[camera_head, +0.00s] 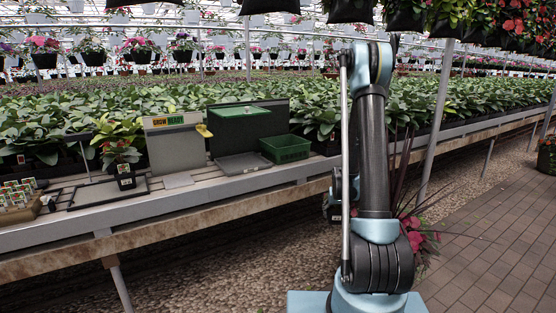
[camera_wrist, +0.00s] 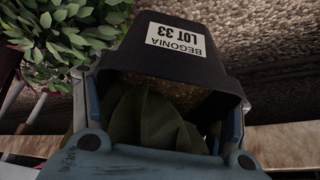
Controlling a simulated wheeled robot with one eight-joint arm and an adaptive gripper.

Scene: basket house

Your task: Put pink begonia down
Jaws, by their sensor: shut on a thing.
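My gripper (camera_wrist: 160,112) is shut on a black pot (camera_wrist: 200,65), its fingers on both sides of it. A white label on the pot reads BEGONIA LOT 33. Dark green leaves (camera_wrist: 150,120) show between the fingers; no bloom of this plant is visible in the wrist view. In the head view my arm hides the gripper and most of the held pot; a small dark part with a pale label (camera_head: 335,217) shows at the arm's left edge, right of the bench (camera_head: 235,192) and apart from it.
On the bench stand a potted plant (camera_head: 124,178) with a label, a dark flat tray (camera_head: 105,193), a GROW READY sign panel (camera_head: 175,146), a green basket (camera_head: 285,149) and a grey plate (camera_head: 243,163). Crop rows fill the back. A pink-flowered planter (camera_head: 415,238) stands beside my arm.

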